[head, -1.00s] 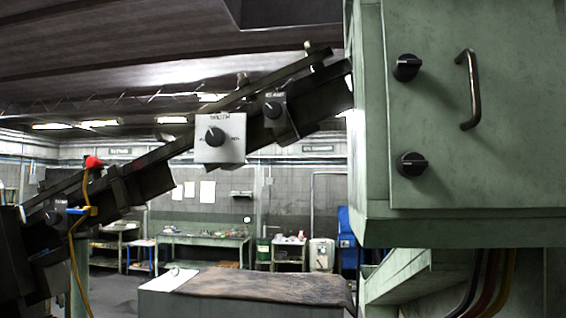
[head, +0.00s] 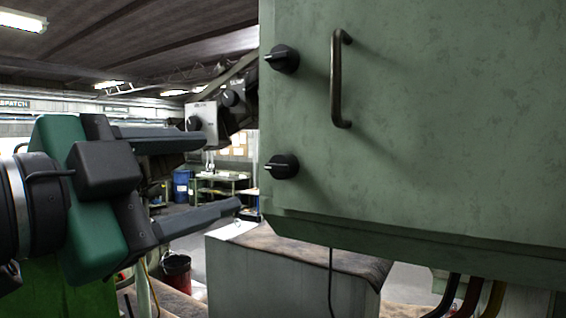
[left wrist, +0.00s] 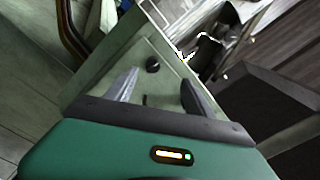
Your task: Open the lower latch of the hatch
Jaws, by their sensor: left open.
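The pale green hatch (head: 430,130) fills the right of the head view. Its lower latch (head: 281,167) is a black round knob near the hatch's left edge, with its grip bar about level. The upper latch (head: 281,58) is a like knob above it. My left gripper (head: 221,170) is open and empty, left of the lower latch and apart from it, fingers pointing right. In the left wrist view, a black knob (left wrist: 152,64) shows on the green face beyond the open fingers; I cannot tell which latch it is. My right gripper is out of view.
A dark bar handle (head: 338,80) stands out from the hatch. A sloped conveyor with a control box (head: 200,122) is behind the gripper. A pale block with a brown top (head: 290,275) stands below the hatch. Cables hang at the lower right.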

